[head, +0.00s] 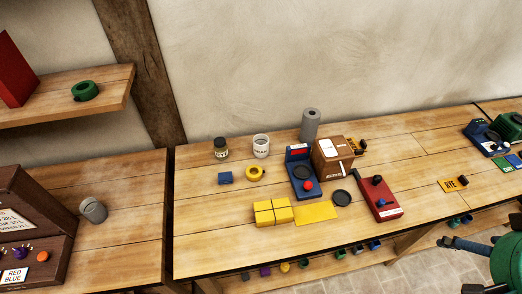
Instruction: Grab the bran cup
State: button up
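A white cup (261,147) with small dark lettering stands upright near the back of the long wooden bench. The lettering is too small to read with certainty; this looks like the bran cup. A jar (221,149) with a dark lid and pale label stands just to its left. A plain grey cup (93,211) sits tilted on the separate left bench.
Near the white cup are a yellow tape roll (256,173), blue block (225,178), grey cylinder (310,124) and blue scale-like device (302,178). Yellow blocks (264,217) lie in front. A brown box (333,156) and red device (380,199) stand right.

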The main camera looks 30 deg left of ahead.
jog(key=w+a+r+g+y+p, duration=0.1)
jog(key=w+a+r+p, duration=0.15)
jog(key=w+a, duration=0.8)
jog(key=w+a+r+g+p, duration=0.1)
jog(key=w+a+r, duration=0.2)
jog(key=w+a, duration=0.8)
jog(key=n+g+h+p, duration=0.1)
jog(key=n+g+p, duration=0.1)
jog(key=g+p, duration=0.25)
send_over(261, 135)
jog(key=s+d, duration=0.2)
jog(key=s, duration=0.1)
notch_tip(261, 135, down, 32)
jog(key=shift+w+a+r+t+p, duration=0.15)
jog(key=shift+w+t+p, duration=0.1)
jog(key=shift+t+p, duration=0.15)
jog(key=shift+f, duration=4.35)
